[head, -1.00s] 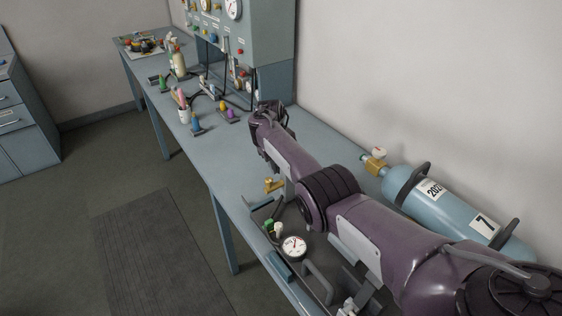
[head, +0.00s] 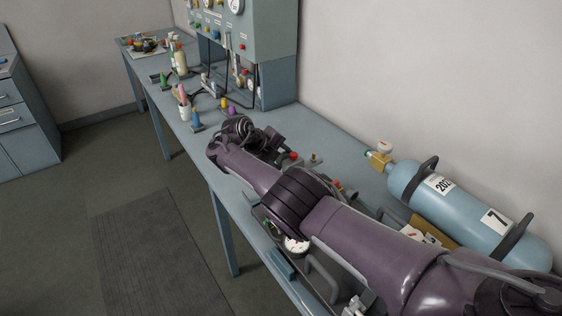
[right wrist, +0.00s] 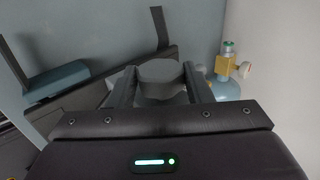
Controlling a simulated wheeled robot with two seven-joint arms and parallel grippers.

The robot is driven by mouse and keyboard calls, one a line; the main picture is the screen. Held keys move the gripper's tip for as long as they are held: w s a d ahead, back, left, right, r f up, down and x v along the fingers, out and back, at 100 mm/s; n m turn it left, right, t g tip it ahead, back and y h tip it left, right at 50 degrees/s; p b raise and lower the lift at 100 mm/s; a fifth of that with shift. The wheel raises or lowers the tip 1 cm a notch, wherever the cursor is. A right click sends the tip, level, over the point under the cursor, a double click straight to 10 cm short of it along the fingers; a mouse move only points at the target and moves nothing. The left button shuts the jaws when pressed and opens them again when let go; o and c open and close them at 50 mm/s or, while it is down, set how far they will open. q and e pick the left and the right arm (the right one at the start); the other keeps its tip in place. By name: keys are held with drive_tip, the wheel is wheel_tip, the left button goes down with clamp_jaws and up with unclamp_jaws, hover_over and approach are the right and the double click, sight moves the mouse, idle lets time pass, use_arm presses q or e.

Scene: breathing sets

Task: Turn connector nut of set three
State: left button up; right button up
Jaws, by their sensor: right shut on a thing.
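My right arm reaches across the workbench in the head view, with the wrist bent back toward the right. My right gripper (head: 278,153) is low over the bench and partly hidden by the arm. In the right wrist view, its two grey fingers (right wrist: 160,82) are shut on a round grey part (right wrist: 161,72), which looks like a connector nut. I cannot read a set number on it. The fingers lie on either side of the part. In the head view the part cannot be made out. My left gripper is not in view.
A blue cylinder (head: 455,207) marked 7 lies at the bench's wall side, with a brass valve (head: 379,160). A gauge panel (head: 232,38) stands farther back. A cup (head: 184,108) and small tools stand on the bench (head: 330,150). A pressure gauge (head: 296,244) is partly under my arm.

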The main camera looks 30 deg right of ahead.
idle(0.4)
drive_tip(key=o, duration=1)
drive_tip(key=shift+b+v, duration=0.65)
drive_tip(key=shift+v, duration=3.3)
